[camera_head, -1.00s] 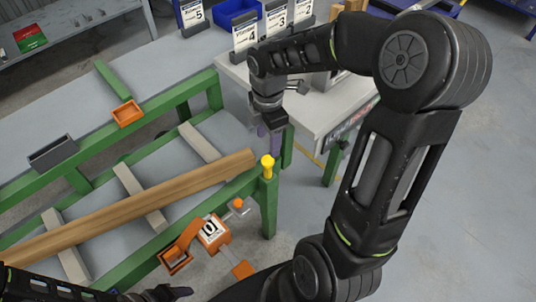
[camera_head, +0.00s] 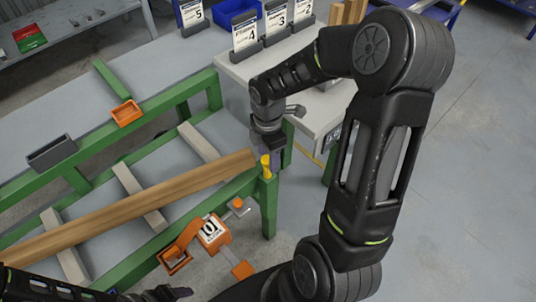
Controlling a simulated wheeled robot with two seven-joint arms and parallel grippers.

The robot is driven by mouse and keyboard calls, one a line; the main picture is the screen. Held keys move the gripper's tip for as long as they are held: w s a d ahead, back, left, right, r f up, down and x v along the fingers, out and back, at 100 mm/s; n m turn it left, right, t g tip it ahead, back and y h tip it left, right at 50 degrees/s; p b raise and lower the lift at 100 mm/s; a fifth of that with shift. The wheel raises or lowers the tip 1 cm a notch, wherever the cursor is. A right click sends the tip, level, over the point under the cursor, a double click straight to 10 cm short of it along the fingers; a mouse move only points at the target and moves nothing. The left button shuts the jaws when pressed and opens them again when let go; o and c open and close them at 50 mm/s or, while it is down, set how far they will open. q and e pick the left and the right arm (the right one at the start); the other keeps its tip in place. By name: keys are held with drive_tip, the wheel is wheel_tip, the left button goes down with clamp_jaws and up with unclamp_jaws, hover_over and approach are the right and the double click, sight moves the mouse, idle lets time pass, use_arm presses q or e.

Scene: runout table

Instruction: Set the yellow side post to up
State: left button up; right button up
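The yellow side post (camera_head: 265,167) stands at the near right corner of the green runout table (camera_head: 268,205), close to the end of a long wooden beam (camera_head: 150,198). My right gripper (camera_head: 272,160) points down at the post, its fingers right beside it and covering part of its top. I cannot tell whether the fingers touch or grip the post. My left gripper (camera_head: 170,293) is at the bottom edge, low and apart from the post; its finger state is unclear.
An orange unit with a number label (camera_head: 211,230) hangs on the table's near side. An orange tray (camera_head: 127,112) and a grey tray (camera_head: 53,152) sit on the far rail. A grey-white bench with number cards (camera_head: 245,36) stands behind my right arm. Floor at right is clear.

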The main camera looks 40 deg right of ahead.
clamp_jaws()
idle(0.3)
idle(0.9)
